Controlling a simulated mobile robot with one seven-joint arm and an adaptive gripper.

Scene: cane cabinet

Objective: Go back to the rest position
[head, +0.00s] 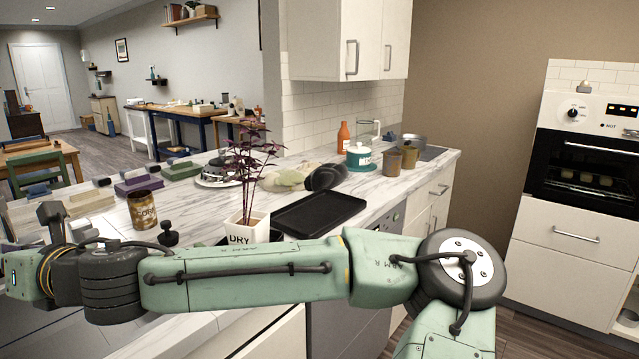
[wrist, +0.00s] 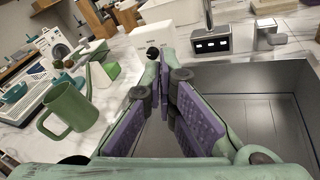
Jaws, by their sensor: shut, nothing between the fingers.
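My gripper (wrist: 165,75) shows in the wrist view with its purple-padded fingers meeting at the tips, shut and empty. It is above the counter beside a metal sink (wrist: 285,110), with a green mug (wrist: 68,108) to its left. In the head view my green arm stretches across the lower part of the picture to the left edge. The gripper's fingers cannot be made out there.
An oven (head: 585,165) is at the right. A faucet (wrist: 208,25) rises beyond the gripper.

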